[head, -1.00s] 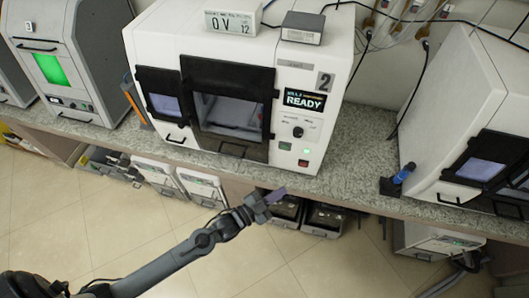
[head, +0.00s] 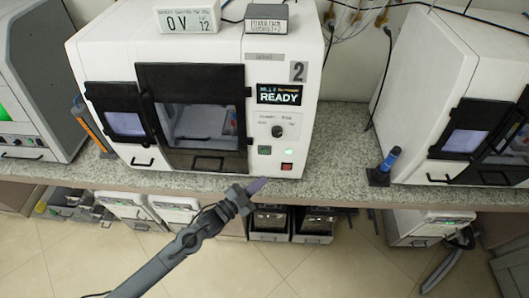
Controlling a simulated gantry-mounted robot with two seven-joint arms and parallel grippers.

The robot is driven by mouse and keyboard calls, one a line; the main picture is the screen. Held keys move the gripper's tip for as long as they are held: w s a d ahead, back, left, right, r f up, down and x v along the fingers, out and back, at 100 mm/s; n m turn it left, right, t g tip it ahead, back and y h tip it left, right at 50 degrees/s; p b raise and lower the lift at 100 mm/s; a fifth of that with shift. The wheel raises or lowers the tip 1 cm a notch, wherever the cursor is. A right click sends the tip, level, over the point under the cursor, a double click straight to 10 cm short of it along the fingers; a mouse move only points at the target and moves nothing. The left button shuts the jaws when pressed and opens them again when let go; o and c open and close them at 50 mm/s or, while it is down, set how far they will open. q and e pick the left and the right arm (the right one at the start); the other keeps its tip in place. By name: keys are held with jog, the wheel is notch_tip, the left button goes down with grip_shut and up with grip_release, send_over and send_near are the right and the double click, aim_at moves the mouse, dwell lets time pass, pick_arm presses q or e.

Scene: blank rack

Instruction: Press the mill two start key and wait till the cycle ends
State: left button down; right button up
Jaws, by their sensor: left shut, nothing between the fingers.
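Mill two (head: 190,50) is the white machine with a "2" label on the bench. Its screen (head: 279,94) reads READY. On the panel below are a dark knob (head: 278,131), a dark green key (head: 265,150), a lit green key (head: 289,153) and a red key (head: 287,166). The key lettering is too small to read. My left gripper (head: 257,186) is shut and empty, its purple-grey fingertips in front of the bench edge, below and left of the lit key, apart from the panel. My right gripper is out of view.
A similar machine (head: 430,70) stands at right, another (head: 35,80) at left. A blue-handled tool (head: 389,160) stands upright on the granite bench (head: 335,150). Boxes (head: 195,18) sit on mill two. Bins (head: 270,223) are under the bench.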

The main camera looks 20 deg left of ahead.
pick_arm(q)
jog(key=b, duration=0.6)
send_near(265, 151)
jog(key=w+d, duration=0.4)
jog(key=shift+d+r, duration=0.4)
jog(key=shift+w, duration=0.1)
dwell(0.9)
jog(key=shift+w, duration=0.2)
dwell(0.3)
jog(key=shift+w+a, duration=0.15)
jog(key=shift+w, duration=0.05)
